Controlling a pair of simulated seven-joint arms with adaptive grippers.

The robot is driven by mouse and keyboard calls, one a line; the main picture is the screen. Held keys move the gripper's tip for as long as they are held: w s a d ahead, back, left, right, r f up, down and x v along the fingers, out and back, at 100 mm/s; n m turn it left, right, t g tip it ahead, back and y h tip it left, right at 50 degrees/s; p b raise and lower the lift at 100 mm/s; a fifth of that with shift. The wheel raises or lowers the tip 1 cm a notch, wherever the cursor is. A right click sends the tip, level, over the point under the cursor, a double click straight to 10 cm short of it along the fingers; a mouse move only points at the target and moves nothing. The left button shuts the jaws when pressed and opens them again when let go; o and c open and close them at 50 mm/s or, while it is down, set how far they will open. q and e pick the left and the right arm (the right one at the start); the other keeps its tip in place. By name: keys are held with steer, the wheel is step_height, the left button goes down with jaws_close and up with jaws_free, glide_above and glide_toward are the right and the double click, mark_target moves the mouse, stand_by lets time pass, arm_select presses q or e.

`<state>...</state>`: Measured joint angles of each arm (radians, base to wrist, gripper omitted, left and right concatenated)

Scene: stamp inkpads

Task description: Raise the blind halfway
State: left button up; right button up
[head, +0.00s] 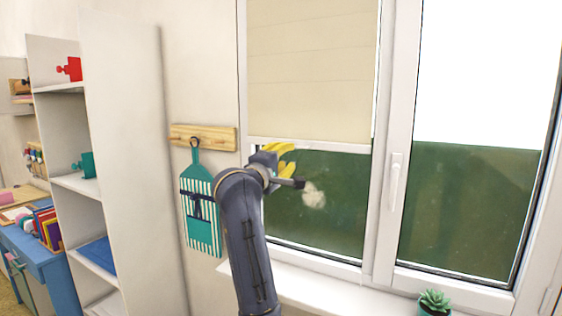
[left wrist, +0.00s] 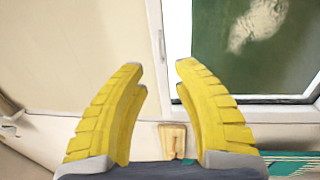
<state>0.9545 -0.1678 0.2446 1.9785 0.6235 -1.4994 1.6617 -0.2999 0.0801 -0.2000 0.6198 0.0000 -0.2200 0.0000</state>
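The cream blind (head: 310,70) hangs over the upper part of the left window pane, its white bottom bar (head: 335,144) above bare green glass. My left gripper (head: 288,158) has yellow fingers and is at the bar's left part, just at its lower edge. In the left wrist view the fingers (left wrist: 160,85) are spread apart with nothing clamped between them. There the blind (left wrist: 75,55) fills the left side, and its white bottom edge runs upright in the gap between the fingertips. I cannot tell whether the fingers reach around it. My right gripper is not in view.
A white shelf (head: 125,150) stands further left. The window handle (head: 395,180) juts out at right. A small plant (head: 435,302) is on the sill (head: 330,290).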

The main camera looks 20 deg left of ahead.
arm_select(q)
steer(key=shift+s+a+f, duration=0.1)
steer(key=shift+s+f, duration=0.05)
steer(key=shift+s, duration=0.6)
steer(key=shift+s+a+f, duration=0.1)
steer(key=shift+s, duration=0.65)
